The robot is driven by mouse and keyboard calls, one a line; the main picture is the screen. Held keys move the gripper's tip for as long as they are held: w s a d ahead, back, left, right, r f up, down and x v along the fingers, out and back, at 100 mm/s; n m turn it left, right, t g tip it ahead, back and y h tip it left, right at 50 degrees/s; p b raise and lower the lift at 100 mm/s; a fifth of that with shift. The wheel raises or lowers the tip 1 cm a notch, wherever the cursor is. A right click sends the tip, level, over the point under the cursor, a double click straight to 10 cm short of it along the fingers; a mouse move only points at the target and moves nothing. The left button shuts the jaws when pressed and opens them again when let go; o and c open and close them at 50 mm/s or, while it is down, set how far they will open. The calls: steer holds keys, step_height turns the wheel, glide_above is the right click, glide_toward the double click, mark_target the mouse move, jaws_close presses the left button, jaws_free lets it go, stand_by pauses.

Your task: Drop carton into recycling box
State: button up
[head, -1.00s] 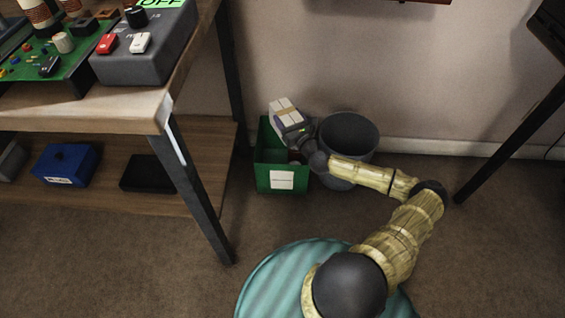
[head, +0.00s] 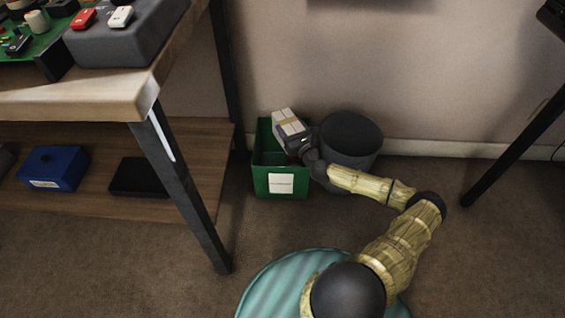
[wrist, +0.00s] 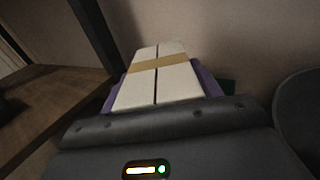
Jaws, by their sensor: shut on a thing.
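The carton (head: 288,123) is a small white box with a tan tape band across its top. My gripper (head: 295,138) is shut on it and holds it above the back right part of the green recycling box (head: 281,184), which stands open on the floor with a white label on its front. In the wrist view the carton (wrist: 157,75) sits between my gripper's purple-edged fingers (wrist: 160,84). A small strip of the green box (wrist: 228,87) shows to the right of the carton.
A dark grey round bin (head: 350,136) stands close to the right of the green box. A wooden workbench with a black leg (head: 185,190) and low shelf (head: 205,165) is on the left. The wall is behind; brown carpet (head: 130,260) is clear in front.

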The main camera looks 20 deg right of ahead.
steer(key=shift+w+a+f+b, duration=0.1)
steer(key=shift+f+b, duration=0.8)
steer(key=shift+f, duration=1.05)
steer(key=o, duration=1.1)
steer(key=shift+r, duration=0.15)
step_height(320, 180, up, 10)
steer(key=p, duration=0.6)
